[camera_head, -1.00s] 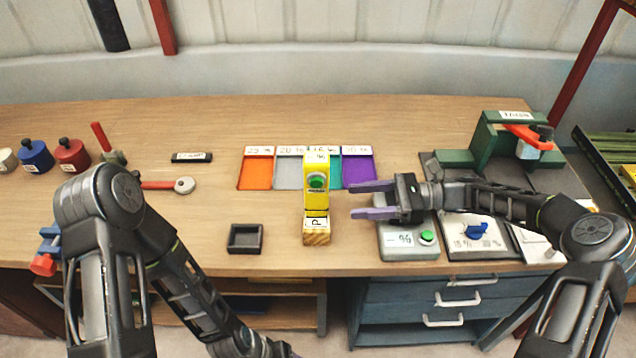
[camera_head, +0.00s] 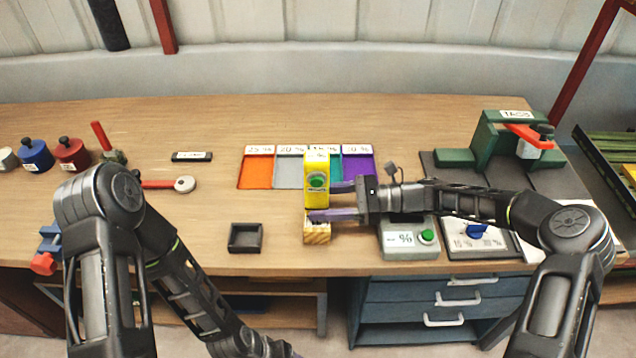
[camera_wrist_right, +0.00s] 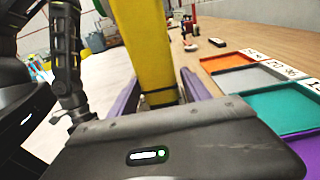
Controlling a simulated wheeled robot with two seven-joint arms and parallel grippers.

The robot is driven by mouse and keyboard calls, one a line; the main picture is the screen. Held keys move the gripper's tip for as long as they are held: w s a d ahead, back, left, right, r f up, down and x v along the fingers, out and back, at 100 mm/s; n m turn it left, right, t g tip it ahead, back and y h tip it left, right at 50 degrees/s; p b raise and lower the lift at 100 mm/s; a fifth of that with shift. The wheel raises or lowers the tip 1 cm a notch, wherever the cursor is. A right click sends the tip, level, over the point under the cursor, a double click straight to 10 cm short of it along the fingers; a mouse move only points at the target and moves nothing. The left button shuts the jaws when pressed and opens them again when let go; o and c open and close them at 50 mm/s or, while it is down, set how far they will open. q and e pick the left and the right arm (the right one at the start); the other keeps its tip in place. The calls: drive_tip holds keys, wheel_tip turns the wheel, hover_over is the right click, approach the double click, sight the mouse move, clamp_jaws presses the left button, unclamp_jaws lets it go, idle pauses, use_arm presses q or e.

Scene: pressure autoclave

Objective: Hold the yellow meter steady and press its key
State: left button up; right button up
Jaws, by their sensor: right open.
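The yellow meter (camera_head: 316,197) stands upright near the front of the table, with a green key (camera_head: 317,181) on its face and a wooden block (camera_head: 317,234) at its foot. My right gripper (camera_head: 332,201) reaches in from the right, open, its purple fingers level with the meter's lower body. In the right wrist view the yellow meter (camera_wrist_right: 147,45) rises between the two purple fingers (camera_wrist_right: 160,95); contact cannot be told. The near finger covers the label at the meter's base.
Colored trays, such as the orange tray (camera_head: 255,176), lie behind the meter. A small dark tray (camera_head: 245,238) lies to its left. A grey box with a green button (camera_head: 427,237) sits beneath my right arm. A green press (camera_head: 497,141) stands at back right.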

drive_tip(key=shift+c, duration=0.6)
use_arm(q)
drive_tip(key=shift+c, duration=0.2)
use_arm(e)
drive_tip(key=c, duration=0.7)
use_arm(q)
clamp_jaws()
idle(0.6)
